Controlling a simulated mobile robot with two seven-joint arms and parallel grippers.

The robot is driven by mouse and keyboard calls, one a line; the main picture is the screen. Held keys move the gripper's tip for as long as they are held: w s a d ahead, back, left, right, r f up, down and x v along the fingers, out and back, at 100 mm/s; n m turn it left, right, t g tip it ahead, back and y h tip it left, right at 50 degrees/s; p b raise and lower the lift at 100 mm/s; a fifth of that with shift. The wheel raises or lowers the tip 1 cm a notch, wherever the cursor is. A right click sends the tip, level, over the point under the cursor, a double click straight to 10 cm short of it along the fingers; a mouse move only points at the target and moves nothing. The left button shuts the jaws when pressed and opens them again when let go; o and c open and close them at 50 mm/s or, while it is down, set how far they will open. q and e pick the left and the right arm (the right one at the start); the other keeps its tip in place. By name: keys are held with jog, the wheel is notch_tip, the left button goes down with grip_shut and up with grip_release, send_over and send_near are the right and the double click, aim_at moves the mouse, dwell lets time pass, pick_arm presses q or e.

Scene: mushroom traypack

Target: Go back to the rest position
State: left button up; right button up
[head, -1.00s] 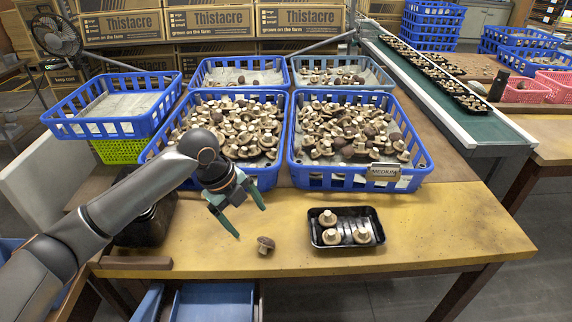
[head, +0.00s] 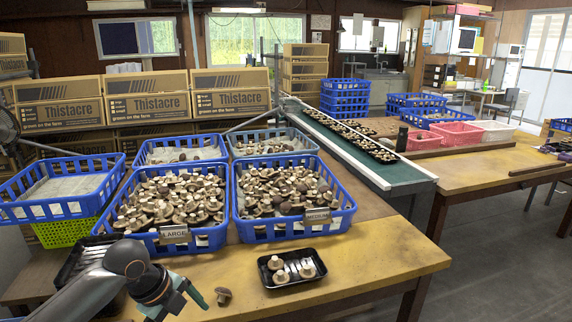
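My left gripper (head: 181,307) is at the bottom left, over the front of the yellow table. Its green fingers look apart with nothing between them; the lower one is partly cut off by the frame edge. A loose brown mushroom (head: 222,295) lies on the table just right of the gripper, apart from it. A black tray (head: 268,278) to the right holds a few mushrooms. The blue LARGE crate (head: 207,240) and the blue MEDIUM crate (head: 345,213) behind are full of mushrooms. My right gripper is not in view.
A stack of black trays (head: 72,268) stands at the left, beside my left arm. A conveyor (head: 372,172) with filled trays runs behind on the right. The table (head: 400,262) right of the black tray is clear. Blue and green crates stand at far left.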

pick_arm(q)
jog(key=s+d+f+n+t+h+p, duration=0.3)
jog(key=s+d+f+n, duration=0.3)
jog(key=d+f+n, duration=0.5)
jog(key=s+a+f+n+t+y+p, duration=0.1)
jog(key=s+a+f+n, duration=0.1)
jog(key=s+a+n, duration=0.2)
jog(key=s+a+f+n+t+y+p, duration=0.2)
jog(key=s+n, duration=0.4)
jog(key=s, duration=0.5)
jog(key=shift+s+a+f+n+t, duration=0.2)
jog(key=shift+a+f+n+t, duration=0.1)
jog(key=shift+a+f, duration=0.65)
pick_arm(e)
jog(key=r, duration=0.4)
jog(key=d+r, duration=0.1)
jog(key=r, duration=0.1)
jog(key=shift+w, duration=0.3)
pick_arm(q)
jog(key=shift+w+a+r, duration=0.1)
jog(key=shift+r, duration=0.05)
